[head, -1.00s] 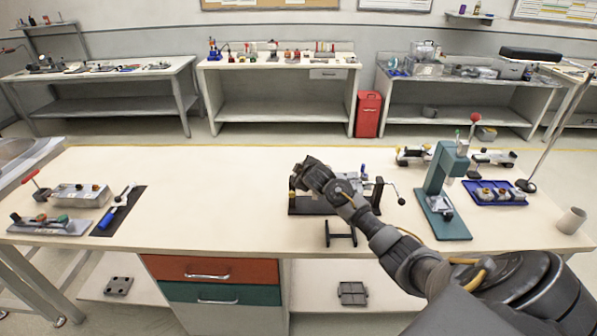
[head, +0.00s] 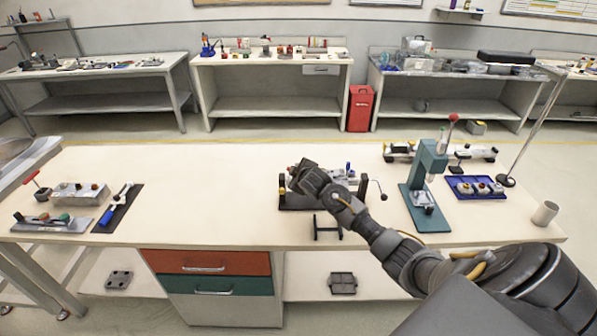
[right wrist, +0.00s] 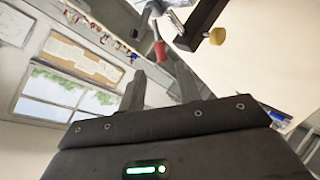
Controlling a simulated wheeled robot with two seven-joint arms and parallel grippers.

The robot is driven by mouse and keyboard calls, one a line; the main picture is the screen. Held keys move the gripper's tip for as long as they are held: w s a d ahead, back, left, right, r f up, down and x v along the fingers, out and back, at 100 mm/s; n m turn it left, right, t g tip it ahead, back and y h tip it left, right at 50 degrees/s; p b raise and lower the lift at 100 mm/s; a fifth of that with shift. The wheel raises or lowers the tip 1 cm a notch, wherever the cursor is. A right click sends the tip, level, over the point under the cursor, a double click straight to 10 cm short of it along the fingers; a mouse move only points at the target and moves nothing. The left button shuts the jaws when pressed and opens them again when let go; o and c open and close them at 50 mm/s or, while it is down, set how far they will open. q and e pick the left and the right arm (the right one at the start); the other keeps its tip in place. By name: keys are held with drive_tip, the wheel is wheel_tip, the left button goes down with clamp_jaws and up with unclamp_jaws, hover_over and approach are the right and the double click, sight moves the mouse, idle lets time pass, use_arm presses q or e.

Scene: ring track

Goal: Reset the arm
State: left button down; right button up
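My right arm reaches in from the lower right in the head view. Its dark gripper (head: 298,178) is over the bench at the black-framed fixture with a side crank (head: 372,190), and it hides part of that fixture. In the right wrist view the two fingers of my right gripper (right wrist: 161,88) stand apart with nothing between them. A red-handled part (right wrist: 159,50) and a dark bar with a yellow knob (right wrist: 216,37) show beyond the fingertips. My left arm and gripper are not in view.
The pale workbench (head: 210,190) is clear left of centre. A green press (head: 425,185), a blue tray (head: 455,192) and a cup (head: 545,212) stand on the right. A grey box (head: 80,194) and a dark mat (head: 103,225) lie on the left.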

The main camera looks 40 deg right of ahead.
drive_tip(key=s+a+f+m+g+y, duration=0.1)
drive_tip(key=s+a+f, duration=0.35)
drive_tip(key=s, duration=0.25)
drive_tip(key=s+a+f+g, duration=0.2)
drive_tip(key=s+a+f, duration=0.1)
drive_tip(key=s+a, duration=0.3)
drive_tip(key=s+a+f+m+g+y, duration=0.1)
drive_tip(key=s+a+f, duration=0.25)
drive_tip(key=s, duration=0.45)
drive_tip(key=s+a+m+g+y, duration=0.15)
drive_tip(key=s+a, duration=0.25)
drive_tip(key=s, duration=0.8)
drive_tip(key=s+a+m+g, duration=0.2)
drive_tip(key=s+a+g, duration=0.1)
drive_tip(key=s, duration=1)
wheel_tip(320, 180, down, 29)
drive_tip(key=g+b, duration=0.2)
drive_tip(key=b, duration=0.2)
drive_tip(key=s+d+f+b, duration=0.2)
drive_tip(key=s+d+f, duration=0.1)
drive_tip(key=s+f, duration=1.4)
drive_tip(key=shift+f+n+g, duration=0.35)
drive_tip(key=shift+f+n, duration=0.1)
drive_tip(key=shift+f, duration=0.3)
